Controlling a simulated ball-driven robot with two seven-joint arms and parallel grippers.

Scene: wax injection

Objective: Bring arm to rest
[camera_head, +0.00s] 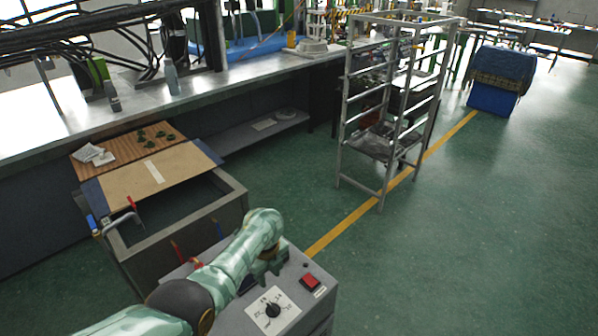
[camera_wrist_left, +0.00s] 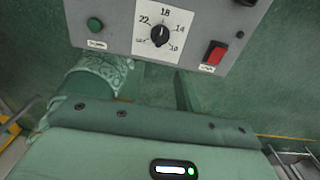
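My left arm comes in from the lower left in the head view. Its gripper (camera_head: 262,270) is small and partly hidden by the wrist, just over the grey control box, and no held object shows. The control box (camera_head: 318,296) has a white dial plate with a black knob (camera_head: 272,310) and a red switch (camera_head: 311,282). In the left wrist view the panel shows the knob (camera_wrist_left: 160,35), the red switch (camera_wrist_left: 214,54) and a green button (camera_wrist_left: 95,25). The finger spacing is not clear there. My right gripper is in neither view.
An open grey tank (camera_head: 146,252) with a board (camera_head: 155,172) over part of it stands beyond the arm. A long workbench (camera_head: 215,85) runs behind. A metal rack (camera_head: 381,190) stands to the right. Green floor (camera_head: 470,240) is clear at the right.

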